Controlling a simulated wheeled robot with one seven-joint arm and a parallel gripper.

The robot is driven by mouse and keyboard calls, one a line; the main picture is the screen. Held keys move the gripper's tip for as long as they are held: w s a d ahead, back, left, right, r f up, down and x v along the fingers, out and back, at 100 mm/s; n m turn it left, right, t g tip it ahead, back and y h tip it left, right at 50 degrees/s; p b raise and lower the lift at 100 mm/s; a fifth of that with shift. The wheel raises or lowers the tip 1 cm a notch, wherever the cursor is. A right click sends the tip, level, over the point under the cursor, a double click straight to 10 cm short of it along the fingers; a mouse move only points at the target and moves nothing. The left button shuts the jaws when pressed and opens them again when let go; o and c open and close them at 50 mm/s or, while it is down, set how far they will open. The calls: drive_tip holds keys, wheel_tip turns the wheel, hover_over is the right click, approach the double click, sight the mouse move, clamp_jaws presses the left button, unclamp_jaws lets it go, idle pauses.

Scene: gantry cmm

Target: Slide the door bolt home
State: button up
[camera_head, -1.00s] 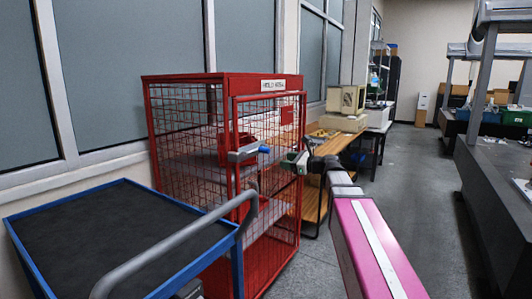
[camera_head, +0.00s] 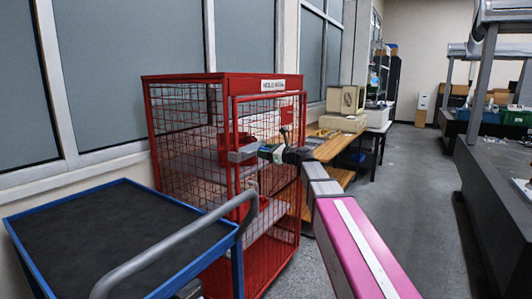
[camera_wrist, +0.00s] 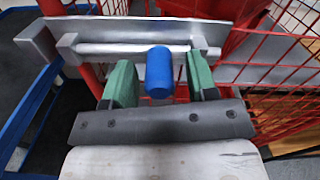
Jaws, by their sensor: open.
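The door bolt is a silver rod (camera_wrist: 115,48) on a grey plate (camera_wrist: 35,48), held between brackets. In the head view the bolt plate (camera_head: 240,155) sits on the front of the red cage. A blue knob (camera_wrist: 159,72) sticks out from the rod, nearer the right bracket (camera_wrist: 200,46). My gripper (camera_wrist: 161,80) is open, with one green finger on each side of the knob. In the head view my gripper (camera_head: 272,150) is at the bolt and the knob is hidden.
The red mesh cage (camera_head: 190,79) stands by the window wall. A blue-framed cart (camera_head: 100,225) with a grey handle stands close at its left front. A wooden bench (camera_head: 335,147) is behind to the right. Open floor (camera_head: 415,220) lies to the right.

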drive_tip(key=shift+a, duration=0.1)
clamp_jaws()
drive_tip(key=s+a, duration=0.1)
drive_tip(key=s, duration=0.2)
drive_tip(key=s+a, duration=0.1)
drive_tip(key=shift+s+a, duration=0.35)
drive_tip(key=shift+s, duration=0.05)
unclamp_jaws()
drive_tip(key=v, duration=1)
drive_tip(key=shift+s+d, duration=0.2)
drive_tip(key=shift+d, duration=0.1)
